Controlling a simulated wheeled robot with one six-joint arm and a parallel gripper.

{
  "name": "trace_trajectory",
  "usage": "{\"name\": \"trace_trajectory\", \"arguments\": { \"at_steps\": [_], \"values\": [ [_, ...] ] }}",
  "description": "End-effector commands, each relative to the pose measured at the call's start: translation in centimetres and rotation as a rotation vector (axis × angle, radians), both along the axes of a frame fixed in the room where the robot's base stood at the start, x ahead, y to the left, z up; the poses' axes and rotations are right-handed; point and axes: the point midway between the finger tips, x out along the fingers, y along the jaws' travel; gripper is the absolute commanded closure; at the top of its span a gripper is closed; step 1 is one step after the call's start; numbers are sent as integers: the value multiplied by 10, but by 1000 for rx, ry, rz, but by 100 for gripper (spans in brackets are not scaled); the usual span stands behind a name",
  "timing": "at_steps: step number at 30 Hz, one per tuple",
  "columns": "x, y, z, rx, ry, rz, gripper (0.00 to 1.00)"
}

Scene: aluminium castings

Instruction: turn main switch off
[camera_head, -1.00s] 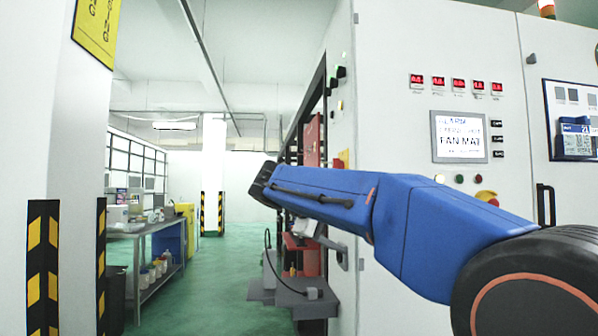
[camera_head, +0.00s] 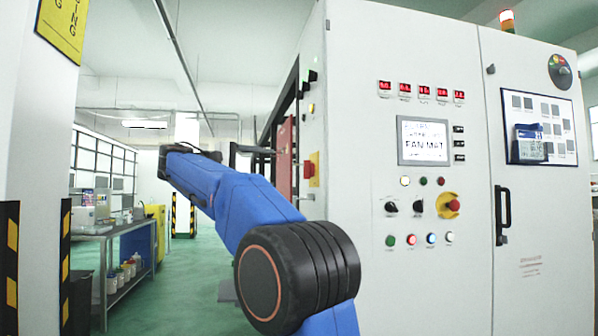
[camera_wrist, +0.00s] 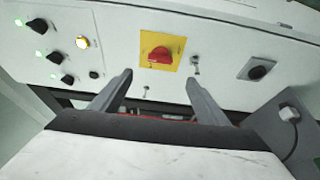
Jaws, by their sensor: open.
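A red rotary switch (camera_wrist: 160,56) on a square yellow plate shows in the wrist view, on a pale cabinet wall. The same-looking yellow plate with a red switch (camera_head: 310,170) shows on the cabinet's narrow side in the head view. I take it as the main switch; its label is too small to read. My gripper (camera_wrist: 159,75) is open and empty, its two fingers pointing toward the wall, below and to either side of the switch. I see no contact. In the head view my gripper is mostly hidden behind my blue arm.
The cabinet front (camera_head: 420,280) carries a display, buttons and a yellow-red knob (camera_head: 448,205).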

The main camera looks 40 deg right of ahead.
Motion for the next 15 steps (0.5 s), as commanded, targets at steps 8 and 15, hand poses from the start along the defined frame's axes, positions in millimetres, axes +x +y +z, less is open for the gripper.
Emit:
{"name": "trace_trajectory", "arguments": {
  "at_steps": [8, 15],
  "values": [
    [-9, -48, 0, 2, -1, -3, 31],
    [-15, -89, 0, 2, 0, -3, 31]
  ]
}}
